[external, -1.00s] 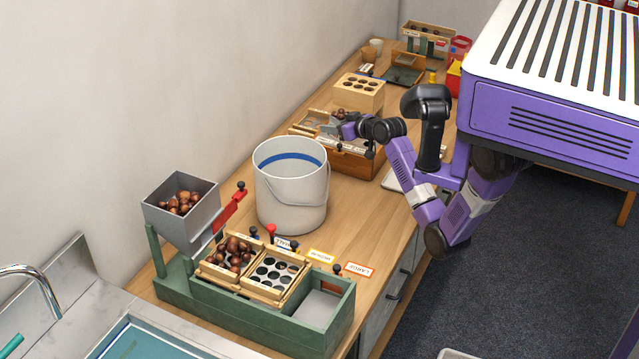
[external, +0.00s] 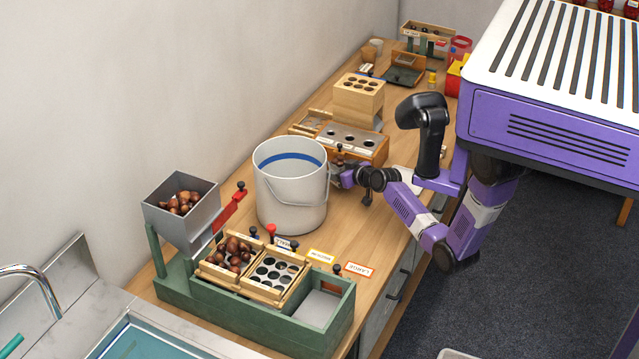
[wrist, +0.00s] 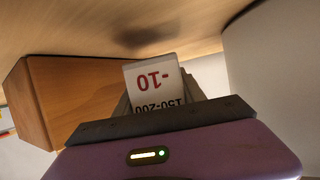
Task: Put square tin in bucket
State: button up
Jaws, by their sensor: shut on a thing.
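The bucket (external: 291,190) is pale grey-white with a blue band inside and stands upright on the counter. My gripper (external: 337,174) is low beside its right side, outside it and below the rim. In the wrist view my gripper (wrist: 165,100) is shut on a white lettered piece (wrist: 150,77) with red and black upside-down print. The fingers hide its lower part, so I cannot tell whether it is a flat card or a face of the square tin. I cannot pick out a square tin elsewhere with certainty.
A wooden box with round holes (external: 355,143) stands close behind my gripper; its side (wrist: 50,90) is at left in the wrist view. A green sorting stand (external: 250,315) with chestnut trays is in front of the bucket. A grey hopper (external: 184,225) stands left.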

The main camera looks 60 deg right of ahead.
jog(key=shift+f, duration=1.15)
jog(key=shift+f, duration=0.1)
jog(key=shift+f+b, duration=0.15)
jog(key=shift+b, duration=0.15)
jog(key=o, duration=1.5)
